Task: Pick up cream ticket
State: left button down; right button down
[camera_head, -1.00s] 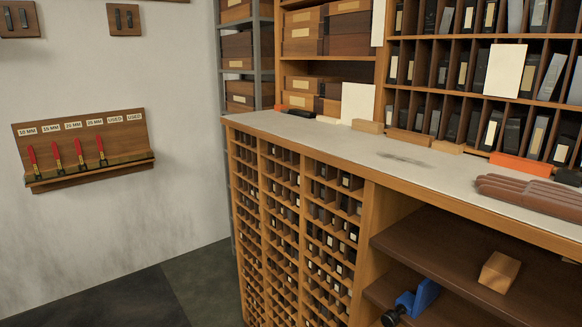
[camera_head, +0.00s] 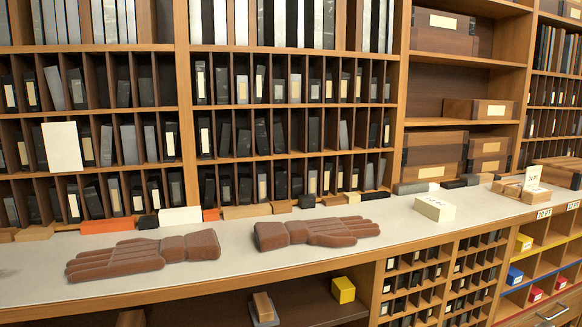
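A plain cream card (camera_head: 62,147) stands upright against the front of the pigeonhole rack at the left, above the counter. A smaller cream ticket with dark printing (camera_head: 533,176) stands on the counter at the far right, by a wooden block. A cream block with a printed label (camera_head: 435,208) lies on the counter right of centre. I cannot tell which of these pale pieces the task means. Neither of my grippers is in view.
Two brown gloves (camera_head: 145,256) and (camera_head: 317,232) lie on the pale counter (camera_head: 232,268). An orange block (camera_head: 107,226), a white block (camera_head: 180,216) and several wooden blocks line the rack's foot. Below are an open shelf with a yellow box (camera_head: 343,290) and small compartments.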

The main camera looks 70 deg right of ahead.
aim_at(532, 176)
jog(key=z, duration=3.4)
jog(key=i+l+z, duration=0.15)
jog(key=k, duration=0.05)
